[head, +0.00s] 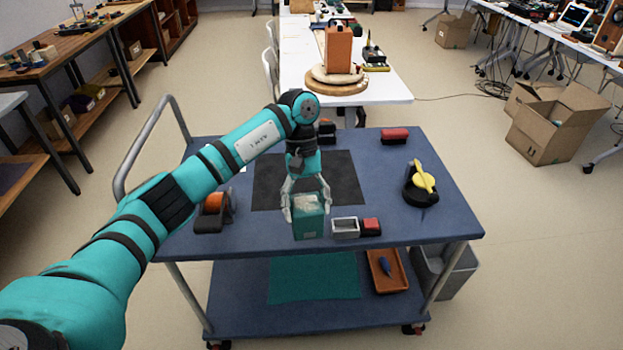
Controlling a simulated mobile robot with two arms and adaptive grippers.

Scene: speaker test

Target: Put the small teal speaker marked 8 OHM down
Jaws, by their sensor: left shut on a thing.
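A small teal box-shaped speaker (308,222) shows near the front edge of the blue cart top, with a pale top face. Any marking on it is too small to read. My left gripper (306,204) comes down from above and is shut on the speaker, one finger at each side. The speaker is upright; I cannot tell whether its underside touches the cart. My right gripper does not show.
The cart's right front is clear.

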